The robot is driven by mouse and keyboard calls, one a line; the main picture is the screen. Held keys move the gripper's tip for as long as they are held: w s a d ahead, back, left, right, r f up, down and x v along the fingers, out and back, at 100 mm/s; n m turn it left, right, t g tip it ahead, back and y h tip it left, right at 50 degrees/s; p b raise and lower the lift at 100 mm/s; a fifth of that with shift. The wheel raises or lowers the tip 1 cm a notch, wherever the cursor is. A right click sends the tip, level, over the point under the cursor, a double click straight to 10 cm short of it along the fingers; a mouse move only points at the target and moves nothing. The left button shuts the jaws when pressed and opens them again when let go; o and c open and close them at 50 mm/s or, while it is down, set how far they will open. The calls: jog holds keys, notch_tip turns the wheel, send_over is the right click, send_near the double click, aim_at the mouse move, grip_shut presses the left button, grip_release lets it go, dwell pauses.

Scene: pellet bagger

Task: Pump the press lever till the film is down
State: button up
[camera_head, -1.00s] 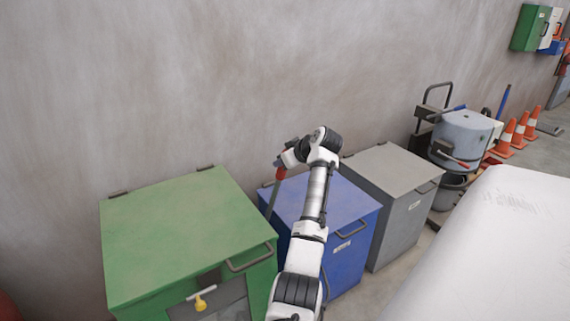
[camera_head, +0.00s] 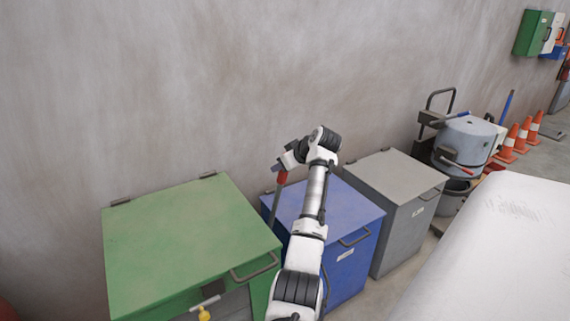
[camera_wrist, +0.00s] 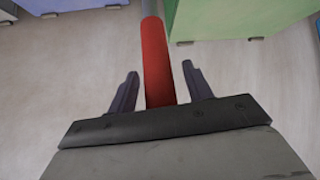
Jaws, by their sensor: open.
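A lever with a red grip (camera_head: 281,178) and a grey bar rises between the green box and the blue box. Its red grip (camera_wrist: 158,60) runs between the two fingers in the wrist view. My gripper (camera_wrist: 160,72) is open around the grip, with a gap visible on each side. In the head view my gripper (camera_head: 279,166) is at the top of the grip, small and partly hidden by my wrist. The foot of the lever is hidden, and I cannot make out the film.
The green box (camera_head: 180,240), blue box (camera_head: 360,220) and grey box (camera_head: 390,175) stand along the wall. A grey drum (camera_head: 465,140) with a red-handled bar and orange cones (camera_head: 522,135) are farther right. A large white surface (camera_head: 480,260) fills the lower right.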

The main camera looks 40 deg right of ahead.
jog(key=b+v, duration=0.4)
jog(key=v, duration=0.9)
jog(key=shift+s+r+b, duration=0.25)
jog(key=shift+r+b, duration=0.05)
jog(key=shift+f, duration=0.1)
